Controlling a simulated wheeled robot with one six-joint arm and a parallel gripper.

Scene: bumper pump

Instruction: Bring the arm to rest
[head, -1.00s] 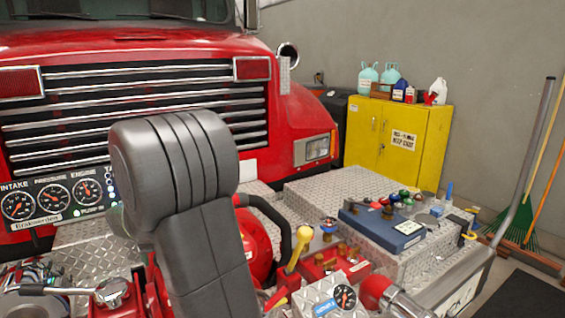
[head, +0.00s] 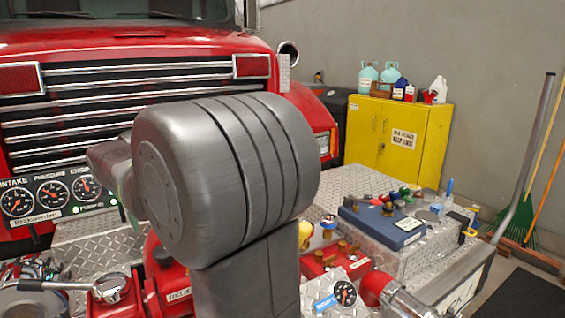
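My arm's large dark grey joint fills the middle of the head view, in front of the red fire truck's grille (head: 60,125). Another grey arm part shows behind it on the left. My gripper is not visible; it is out of view or hidden behind the arm. The arm hides much of the bumper's middle and most of the yellow lever's surroundings.

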